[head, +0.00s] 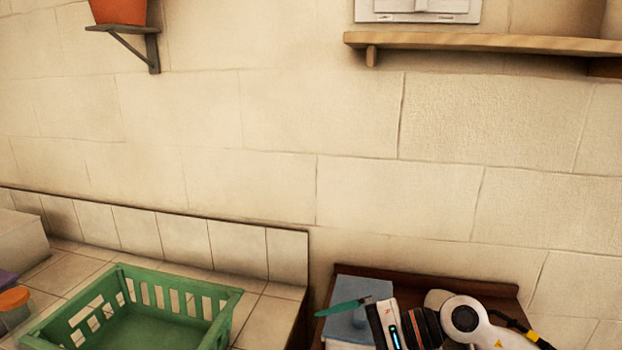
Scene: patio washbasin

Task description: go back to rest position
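My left gripper is not in view. My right arm reaches in at the bottom right, its white and black wrist part (400,325) in front of a brown wooden surface. Its fingers cannot be made out, so I cannot tell whether that gripper is open or shut. A thin teal item (343,307) lies across a blue box-like thing (348,326) just left of the wrist. I cannot tell whether the gripper touches the teal item.
A green basket (222,296) stands on the tiled counter (262,315) at the lower left, beside an orange-lidded jar (14,298). A wooden shelf (490,42) and a potted-plant bracket (152,50) are on the wall. The dark wooden surface (500,290) backs onto the wall.

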